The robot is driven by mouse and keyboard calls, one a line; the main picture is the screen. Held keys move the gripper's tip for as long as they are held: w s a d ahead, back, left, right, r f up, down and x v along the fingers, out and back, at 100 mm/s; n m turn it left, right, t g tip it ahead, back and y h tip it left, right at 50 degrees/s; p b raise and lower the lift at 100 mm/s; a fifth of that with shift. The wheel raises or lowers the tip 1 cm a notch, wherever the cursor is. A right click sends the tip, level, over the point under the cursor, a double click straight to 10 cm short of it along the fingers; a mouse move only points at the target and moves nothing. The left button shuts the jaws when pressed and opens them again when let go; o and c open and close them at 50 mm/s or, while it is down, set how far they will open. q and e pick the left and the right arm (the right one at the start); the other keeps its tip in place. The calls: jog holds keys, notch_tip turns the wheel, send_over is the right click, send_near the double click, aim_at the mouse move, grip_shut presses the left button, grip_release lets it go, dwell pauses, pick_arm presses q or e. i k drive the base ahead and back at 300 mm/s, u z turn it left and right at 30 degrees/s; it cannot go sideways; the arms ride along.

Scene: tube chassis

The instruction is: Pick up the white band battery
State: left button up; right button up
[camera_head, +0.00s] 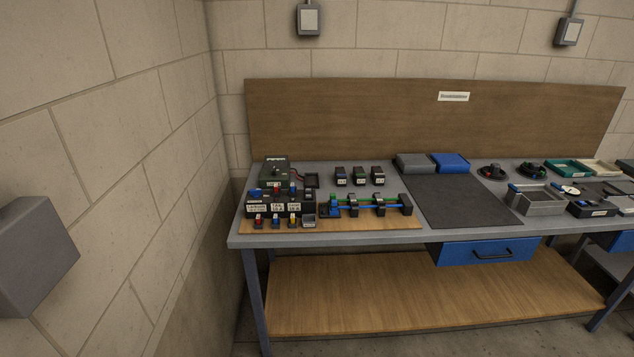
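Three small dark battery-like blocks stand in a row on the grey workbench (400,210), behind the wooden board. The right one (377,176) looks to have a pale band and is probably the white band battery. The middle one (359,176) has a greenish mark and the left one (341,176) a bluish or reddish one. They are small in view, so the band colours are hard to tell. The blocks stand apart from each other and nothing touches them. Neither of my grippers is in view.
A wooden board (385,223) carries a tube chassis (370,206) and several small coloured parts in front of the blocks. A dark green device (275,171) stands left. A dark mat (465,201), grey bin (540,202) and trays lie right. A grey box (36,255) is at the left edge.

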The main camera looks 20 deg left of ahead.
aim_at(378, 177)
jog(key=z, duration=1.15)
jog(key=i, duration=1.05)
jog(key=u, duration=1.35)
